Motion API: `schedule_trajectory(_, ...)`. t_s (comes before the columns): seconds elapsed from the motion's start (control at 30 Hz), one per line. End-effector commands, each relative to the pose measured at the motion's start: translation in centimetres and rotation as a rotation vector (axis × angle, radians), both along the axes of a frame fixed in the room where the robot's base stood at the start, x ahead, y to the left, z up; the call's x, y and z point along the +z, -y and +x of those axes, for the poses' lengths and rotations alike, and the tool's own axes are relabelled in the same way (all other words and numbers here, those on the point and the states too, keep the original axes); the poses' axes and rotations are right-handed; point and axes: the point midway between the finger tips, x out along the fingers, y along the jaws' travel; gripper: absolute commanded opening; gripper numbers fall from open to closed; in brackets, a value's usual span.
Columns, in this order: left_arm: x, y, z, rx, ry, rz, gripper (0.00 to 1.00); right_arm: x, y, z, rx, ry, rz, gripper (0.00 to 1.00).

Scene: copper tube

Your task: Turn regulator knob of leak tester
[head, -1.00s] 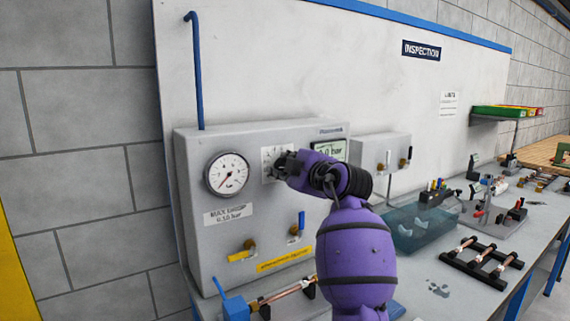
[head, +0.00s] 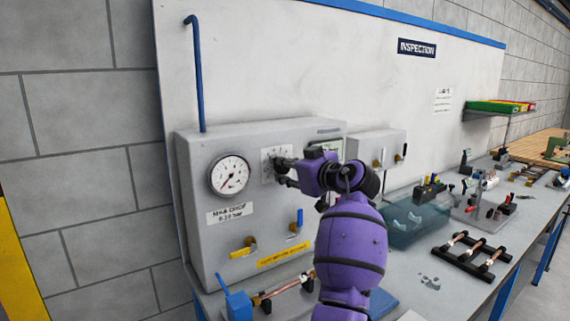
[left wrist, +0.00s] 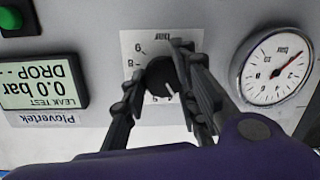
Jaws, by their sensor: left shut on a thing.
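The leak tester is a grey wall box (head: 200,235) at the left of the bench. Its black regulator knob (left wrist: 160,78) sits on a white scale plate (left wrist: 131,50) with numbers, upside down in the left wrist view. My left gripper (head: 281,172) is at that plate in the head view, where its fingers largely hide the knob. In the left wrist view my gripper (left wrist: 163,74) has one finger on each side of the knob and is shut on it. My right gripper is in neither view.
Beside the knob are a round gauge (head: 230,175) with a red needle near the low end and a display (left wrist: 44,82) reading 0.0 bar. Below are a yellow lever (head: 241,253) and a blue lever (head: 300,218). A water tank (head: 405,226) stands right of my arm.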

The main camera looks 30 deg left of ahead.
Motion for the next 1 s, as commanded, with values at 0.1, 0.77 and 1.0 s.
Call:
schedule_trajectory(0.1, 1.4, 0.2, 0.2, -0.007, -0.083, 0.057, 0.01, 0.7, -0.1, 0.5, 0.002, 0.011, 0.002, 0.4)
schedule_trajectory(0.77, 0.8, 0.3, 0.3, -0.006, -0.586, 0.263, 0.01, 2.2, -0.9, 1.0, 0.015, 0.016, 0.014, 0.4)
schedule_trajectory(1.0, 0.6, 0.2, 0.3, -0.006, -0.672, 0.297, 0.01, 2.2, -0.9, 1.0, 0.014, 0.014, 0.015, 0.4)
